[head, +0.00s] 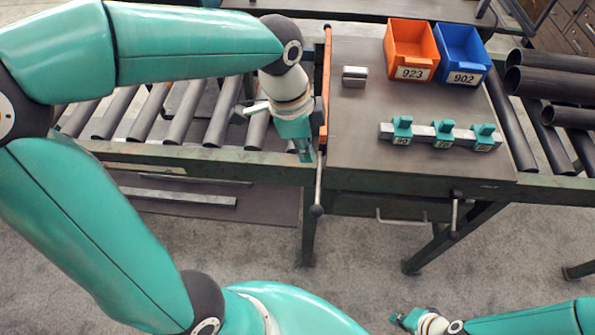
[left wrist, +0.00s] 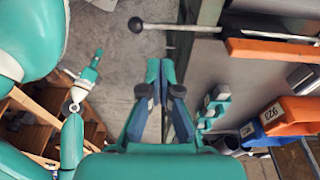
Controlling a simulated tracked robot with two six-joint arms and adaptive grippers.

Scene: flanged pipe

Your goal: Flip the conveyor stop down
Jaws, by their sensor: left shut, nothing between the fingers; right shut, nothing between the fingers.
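The conveyor stop is an orange bar (head: 327,70) standing across the end of the rollers, beside the table. Its lever, a metal rod with a black knob (head: 317,210), hangs off the front edge of the conveyor. In the left wrist view the orange bar (left wrist: 270,52) is at the right and the rod with its black knob (left wrist: 136,24) crosses the top. My left gripper (head: 305,157) is shut and empty, just left of the rod near the front rail; its fingertips (left wrist: 160,68) appear below the rod. I cannot tell if they touch. My right gripper (head: 398,318) is shut, low over the floor.
The table (head: 360,130) carries a metal block (head: 354,76), a rail of teal numbered blocks (head: 442,134), an orange bin (head: 411,50) and a blue bin (head: 462,55). Dark pipes (head: 550,80) lie at the right. A second lever (head: 453,234) hangs at the table front. Rollers (head: 180,115) are empty.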

